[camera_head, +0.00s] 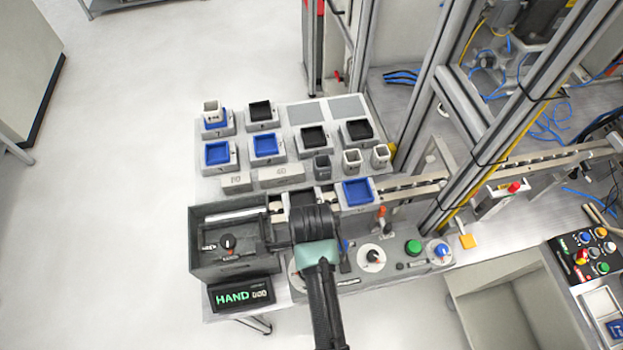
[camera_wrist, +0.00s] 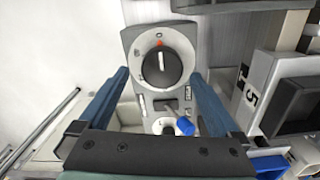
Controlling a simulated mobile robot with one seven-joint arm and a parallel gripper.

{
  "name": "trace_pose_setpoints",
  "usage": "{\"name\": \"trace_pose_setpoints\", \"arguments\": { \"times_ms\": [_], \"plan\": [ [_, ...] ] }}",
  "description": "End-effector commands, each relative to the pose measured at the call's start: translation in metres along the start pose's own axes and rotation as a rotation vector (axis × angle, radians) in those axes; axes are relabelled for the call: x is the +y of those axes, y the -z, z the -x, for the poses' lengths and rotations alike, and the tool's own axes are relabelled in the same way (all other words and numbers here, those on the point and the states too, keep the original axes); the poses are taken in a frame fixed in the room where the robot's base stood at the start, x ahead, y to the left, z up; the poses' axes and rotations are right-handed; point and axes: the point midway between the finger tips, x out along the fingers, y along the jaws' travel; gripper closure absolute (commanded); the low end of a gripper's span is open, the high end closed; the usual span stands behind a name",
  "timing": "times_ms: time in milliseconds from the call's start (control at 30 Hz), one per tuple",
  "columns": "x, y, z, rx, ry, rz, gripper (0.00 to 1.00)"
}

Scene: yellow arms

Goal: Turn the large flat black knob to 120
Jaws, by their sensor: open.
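The large flat black knob (camera_wrist: 160,66) is a round disc on a grey panel in the wrist view. Its white pointer line points up, toward a red mark at the top of its dial. My gripper (camera_wrist: 160,76) is open, with one blue finger on each side of the knob in the picture. I see no contact; the height gap is hard to judge. In the head view my dark gripper body (camera_head: 313,224) is over the left part of the control panel (camera_head: 350,284). It hides most of that area, so the large knob is not clear there.
A blue-tipped lever (camera_wrist: 184,126) sits below the knob in the wrist view. In the head view a smaller black knob (camera_head: 373,256) and a green button (camera_head: 413,247) lie to the right. A dark box (camera_head: 205,268) and a HAND display (camera_head: 240,294) stand left.

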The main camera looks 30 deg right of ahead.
Motion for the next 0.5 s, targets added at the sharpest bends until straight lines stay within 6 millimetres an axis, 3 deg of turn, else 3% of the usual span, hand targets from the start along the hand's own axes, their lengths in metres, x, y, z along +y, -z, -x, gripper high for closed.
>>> {"name": "trace_pose_setpoints", "arguments": {
  "times_ms": [200, 500],
  "plan": [
    [0.0, 0.0, -0.016, 0.0, 0.001, 0.0, 0.01],
    [0.0, 0.0, -0.018, 0.0, 0.002, 0.0, 0.03]
  ]
}}
